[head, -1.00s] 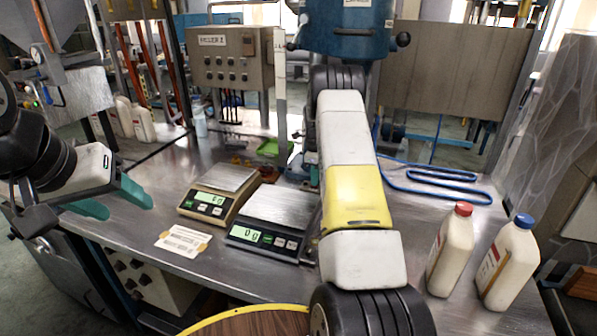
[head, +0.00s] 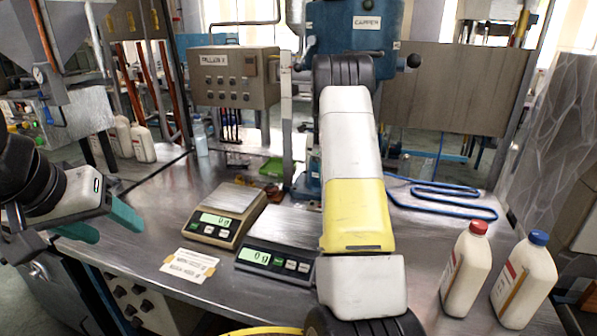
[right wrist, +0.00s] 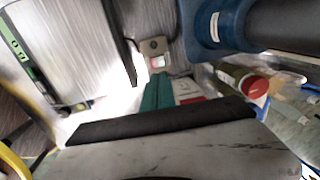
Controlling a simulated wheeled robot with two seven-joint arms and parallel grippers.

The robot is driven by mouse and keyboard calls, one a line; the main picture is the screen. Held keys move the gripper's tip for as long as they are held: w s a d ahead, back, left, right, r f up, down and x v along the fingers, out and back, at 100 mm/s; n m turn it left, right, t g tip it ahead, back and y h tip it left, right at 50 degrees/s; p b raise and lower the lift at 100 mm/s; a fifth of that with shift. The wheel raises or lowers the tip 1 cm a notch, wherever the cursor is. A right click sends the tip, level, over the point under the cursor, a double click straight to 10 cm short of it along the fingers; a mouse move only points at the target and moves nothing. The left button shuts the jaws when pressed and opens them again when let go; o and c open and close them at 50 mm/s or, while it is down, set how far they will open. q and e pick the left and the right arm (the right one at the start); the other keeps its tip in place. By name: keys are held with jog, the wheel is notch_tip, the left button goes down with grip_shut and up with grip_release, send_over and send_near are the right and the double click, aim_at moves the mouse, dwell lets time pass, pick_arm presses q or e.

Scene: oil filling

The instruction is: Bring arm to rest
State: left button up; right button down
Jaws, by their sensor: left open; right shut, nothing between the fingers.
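My left gripper (head: 103,226) is open and empty at the left of the head view, beside the left end of the steel bench (head: 150,215). My right arm (head: 352,150) runs up the middle of the head view, and its gripper is hidden there. In the right wrist view the teal fingers of my right gripper (right wrist: 158,92) are together with nothing between them. That view is tilted and partly blurred.
Two scales (head: 228,212) (head: 280,250) and a label card (head: 189,265) are on the bench. A red-capped bottle (head: 466,272) and a blue-capped bottle (head: 524,284) stand at right. Behind are a blue capper (head: 345,30), a control box (head: 232,78) and blue tubing (head: 440,205).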

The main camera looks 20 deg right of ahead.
jog(key=s+a+r+n+t+y, duration=0.1)
jog(key=s+a+r+n, duration=0.6)
jog(key=r, duration=0.3)
jog(key=s+a+r+n+t+y, duration=0.1)
jog(key=s+a+r+n+t, duration=0.1)
jog(key=s+a+r+n, duration=0.55)
jog(key=s+a+n, duration=0.2)
jog(key=s, duration=0.5)
jog(key=s+a+n+t, duration=0.1)
jog(key=s+a+n, duration=0.2)
jog(key=s+n, duration=0.2)
jog(key=s+a+r+n+t+y, duration=0.1)
jog(key=s+a+n, duration=0.3)
jog(key=s, duration=0.6)
jog(key=shift+s+r, duration=0.3)
jog(key=shift+r, duration=0.05)
